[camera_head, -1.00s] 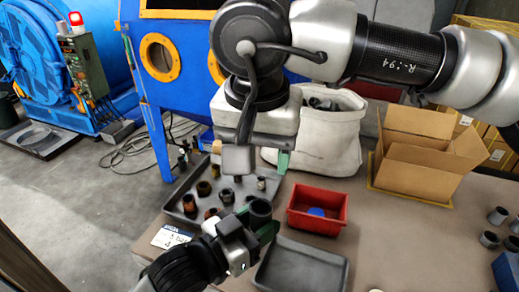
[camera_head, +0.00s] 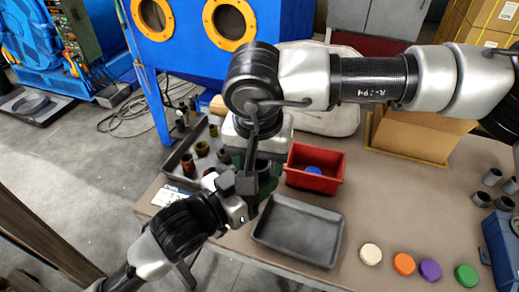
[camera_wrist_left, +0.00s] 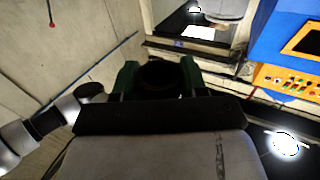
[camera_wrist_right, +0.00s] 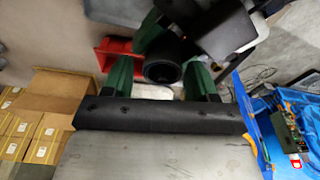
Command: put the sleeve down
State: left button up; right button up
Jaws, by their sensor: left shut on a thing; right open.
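A dark round sleeve (camera_wrist_left: 163,76) sits between the green fingers of my left gripper (camera_wrist_left: 158,68), which is shut on it. My right gripper (camera_wrist_right: 162,75) is open, with its green fingers on either side of the same sleeve (camera_wrist_right: 163,62); I cannot tell whether they touch it. In the head view the two grippers meet left of the red bin, and my right wrist hides most of the sleeve. An empty grey tray (camera_head: 299,231) lies just right of and in front of them. A parts tray (camera_head: 176,157) with several dark and brown sleeves is behind left.
The red bin (camera_head: 333,181) holds a blue thing. Cream (camera_head: 370,254), orange (camera_head: 403,264), purple (camera_head: 430,270) and green (camera_head: 466,275) discs lie at the front right. Several grey rings stand farther right. An open cardboard box (camera_head: 420,137) is behind. The table middle right is clear.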

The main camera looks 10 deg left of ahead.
jog(key=c, duration=0.8)
pick_arm(q)
jog(key=o, duration=1.3)
pick_arm(e)
jog(key=shift+c, duration=0.7)
